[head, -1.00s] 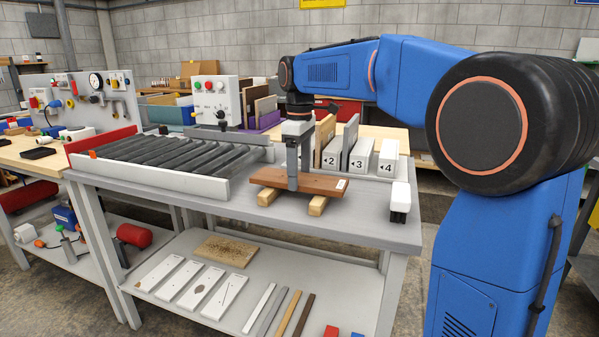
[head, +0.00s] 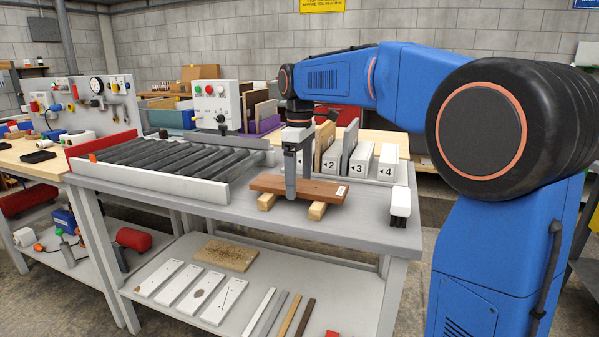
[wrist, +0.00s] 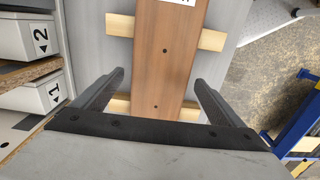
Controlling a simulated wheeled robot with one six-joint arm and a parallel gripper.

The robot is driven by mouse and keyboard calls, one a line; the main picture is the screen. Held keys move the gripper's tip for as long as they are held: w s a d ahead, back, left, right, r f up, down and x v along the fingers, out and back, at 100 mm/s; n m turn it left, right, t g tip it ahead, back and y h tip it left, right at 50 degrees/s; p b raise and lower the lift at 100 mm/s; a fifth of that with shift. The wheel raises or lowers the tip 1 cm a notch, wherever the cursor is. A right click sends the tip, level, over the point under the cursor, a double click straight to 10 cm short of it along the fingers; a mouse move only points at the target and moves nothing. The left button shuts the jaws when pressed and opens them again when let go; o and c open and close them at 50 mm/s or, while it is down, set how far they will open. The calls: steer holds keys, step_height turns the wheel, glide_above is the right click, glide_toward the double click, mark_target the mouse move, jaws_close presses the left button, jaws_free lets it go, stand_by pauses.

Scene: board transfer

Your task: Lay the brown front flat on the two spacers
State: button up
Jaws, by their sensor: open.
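The brown front (head: 322,190) lies flat across the two wooden spacers on the grey bench, with a white label at its right end. One spacer (head: 266,201) shows under its left part and the other spacer (head: 317,210) under its right part. In the wrist view the brown front (wrist: 168,65) runs lengthwise over both spacers, which stick out on either side. My gripper (head: 296,196) is at the middle of the board. In the wrist view my gripper (wrist: 160,80) has its fingers spread, one on each side of the board, with gaps between.
Numbered white blocks (head: 361,160) stand in a rack behind the board. A roller conveyor (head: 165,160) is to the left. A small white and black object (head: 400,205) stands near the bench's right edge. The bench (head: 345,228) is bare in front of the board.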

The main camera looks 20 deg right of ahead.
step_height(320, 180, up, 17)
steer(key=shift+r, duration=0.2)
stand_by(0.4)
stand_by(0.3)
